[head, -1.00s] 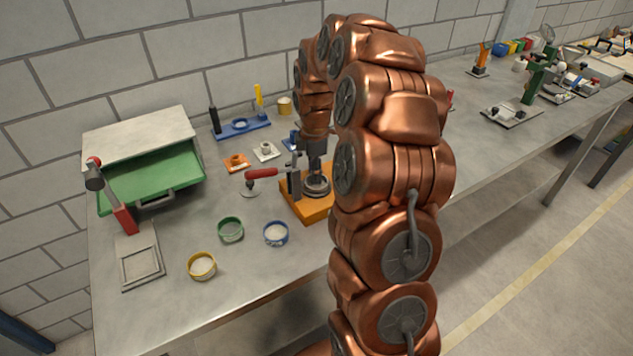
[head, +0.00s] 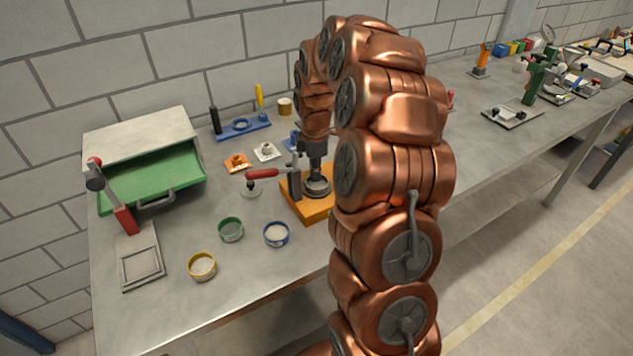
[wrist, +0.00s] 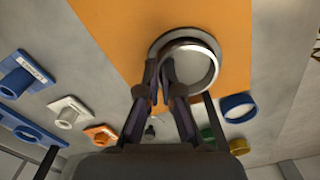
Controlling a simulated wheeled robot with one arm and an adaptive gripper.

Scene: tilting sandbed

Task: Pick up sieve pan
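The sieve pan appears to be the round grey pan with a metal rim (head: 318,187), on the orange base of the clamp fixture. In the wrist view the pan (wrist: 201,63) lies against the orange plate. My gripper (wrist: 160,68) is at the near left part of the pan's rim, its fingertips drawn close together with the pan's wall between them. It looks shut on the rim. In the head view my gripper (head: 315,170) points down at the pan, and my arm covers the right side of the fixture.
A red-handled toggle clamp (head: 262,173) stands left of the pan. Yellow (head: 202,266), green (head: 231,229) and blue (head: 276,233) rings lie in front. The front bench edge is clear.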

